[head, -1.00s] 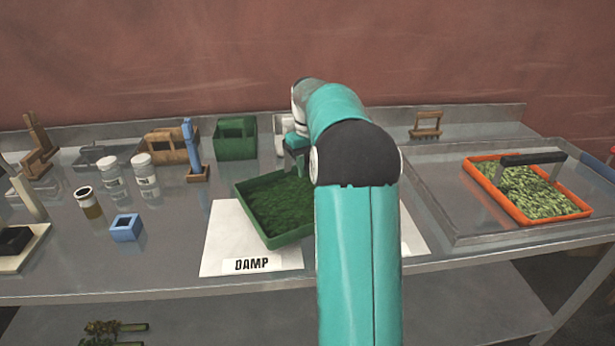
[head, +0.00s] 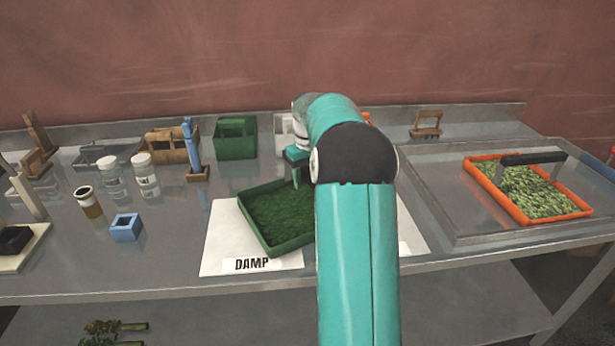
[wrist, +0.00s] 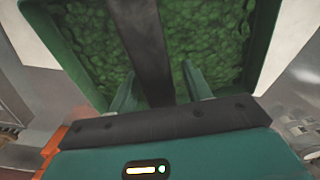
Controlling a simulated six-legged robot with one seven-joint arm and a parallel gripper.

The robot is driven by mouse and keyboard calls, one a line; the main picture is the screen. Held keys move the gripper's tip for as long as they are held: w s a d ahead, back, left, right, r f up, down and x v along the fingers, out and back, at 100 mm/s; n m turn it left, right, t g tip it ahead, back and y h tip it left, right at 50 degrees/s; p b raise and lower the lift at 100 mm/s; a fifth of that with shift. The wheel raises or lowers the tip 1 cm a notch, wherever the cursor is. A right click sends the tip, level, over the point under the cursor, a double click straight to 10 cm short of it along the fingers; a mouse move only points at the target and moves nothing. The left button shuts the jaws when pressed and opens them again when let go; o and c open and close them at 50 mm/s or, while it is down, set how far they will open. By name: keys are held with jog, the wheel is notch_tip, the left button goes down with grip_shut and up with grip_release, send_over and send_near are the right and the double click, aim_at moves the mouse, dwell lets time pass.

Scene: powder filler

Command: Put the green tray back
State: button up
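The green tray (head: 292,245) is full of dark green plant matter. It sits turned at an angle over the white sheet marked DAMP (head: 222,250). I cannot tell whether it rests on the sheet. My gripper (head: 297,172) is at the tray's far right part, partly hidden behind my arm, which also covers the tray's right side. In the wrist view, the tray's rim (wrist: 70,48) and dark handle (wrist: 145,45) show. The fingers of my gripper (wrist: 158,85) lie on either side of the handle and appear shut on it.
An orange tray (head: 585,210) with paler green matter and a dark handle stands in a metal basin at right. Jars (head: 145,172), a blue block (head: 126,228), a green box (head: 236,140) and a wooden holder (head: 172,146) stand at left.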

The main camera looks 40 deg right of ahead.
notch_tip(320, 180, up, 12)
jog(key=shift+f, duration=0.15)
jog(key=shift+a+r, duration=0.1)
jog(key=shift+r, duration=0.3)
jog(key=s+a+r+t, duration=0.1)
jog(key=s+a+r, duration=0.15)
jog(key=a, duration=0.55)
jog(key=s+a+r+n+t+h, duration=0.1)
jog(key=s+a, duration=0.2)
jog(key=a, duration=0.5)
jog(key=s+a+r+t, duration=0.1)
jog(key=s+a, duration=0.2)
jog(key=a, duration=0.5)
jog(key=s+a+f+t, duration=0.1)
jog(key=s+a+f, duration=0.3)
jog(key=s+a, duration=0.2)
jog(key=s+a+f+n+t+y, duration=0.1)
jog(key=s+a+f, duration=0.3)
jog(key=s, duration=0.6)
jog(key=shift+a+f+t, duration=0.3)
jog(key=shift+a+f, duration=0.1)
jog(key=shift+a, duration=0.8)
